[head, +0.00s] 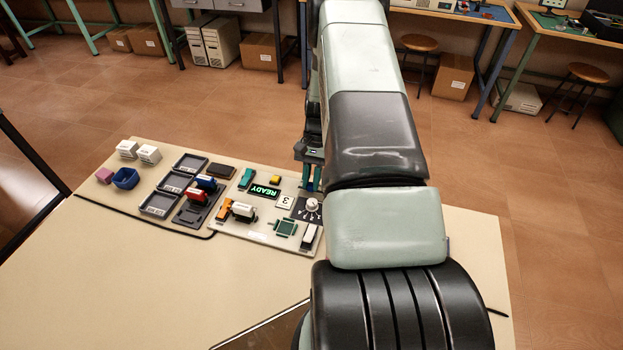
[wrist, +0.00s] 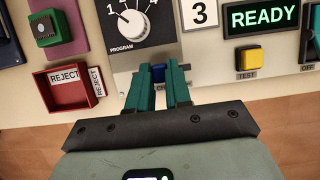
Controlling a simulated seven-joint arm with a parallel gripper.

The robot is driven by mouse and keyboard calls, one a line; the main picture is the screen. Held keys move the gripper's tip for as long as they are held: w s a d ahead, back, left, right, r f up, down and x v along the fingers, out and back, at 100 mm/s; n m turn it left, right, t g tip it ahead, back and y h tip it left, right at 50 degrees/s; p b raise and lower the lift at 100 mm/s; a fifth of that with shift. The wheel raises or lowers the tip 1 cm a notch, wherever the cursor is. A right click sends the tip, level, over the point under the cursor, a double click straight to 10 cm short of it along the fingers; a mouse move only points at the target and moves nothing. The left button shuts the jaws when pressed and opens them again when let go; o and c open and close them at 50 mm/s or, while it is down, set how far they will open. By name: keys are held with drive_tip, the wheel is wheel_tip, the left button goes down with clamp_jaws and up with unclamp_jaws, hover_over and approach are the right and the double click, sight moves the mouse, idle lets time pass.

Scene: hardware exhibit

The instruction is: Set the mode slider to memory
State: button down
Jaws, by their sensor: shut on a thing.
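My gripper (wrist: 157,84) is at the panel edge below the program dial, its two teal fingers closed on either side of a small blue knob (wrist: 158,73), which looks like the mode slider. A dark label under the knob is mostly covered, and no memory marking is readable.
The pale panel (head: 262,236) holds a program dial (wrist: 135,22), a READY display (wrist: 262,18), a yellow TEST button (wrist: 249,58) and a card reading 3 (wrist: 200,12). A red REJECT bin (wrist: 71,97) lies left of my fingers. Grey trays (head: 160,204) stand further left.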

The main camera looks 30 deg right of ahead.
drive_tip(key=shift+w+a, duration=0.1)
drive_tip(key=shift+w+a, duration=1)
drive_tip(key=c, duration=1)
unclamp_jaws()
drive_tip(key=shift+c, duration=0.2)
drive_tip(key=v, duration=1.1)
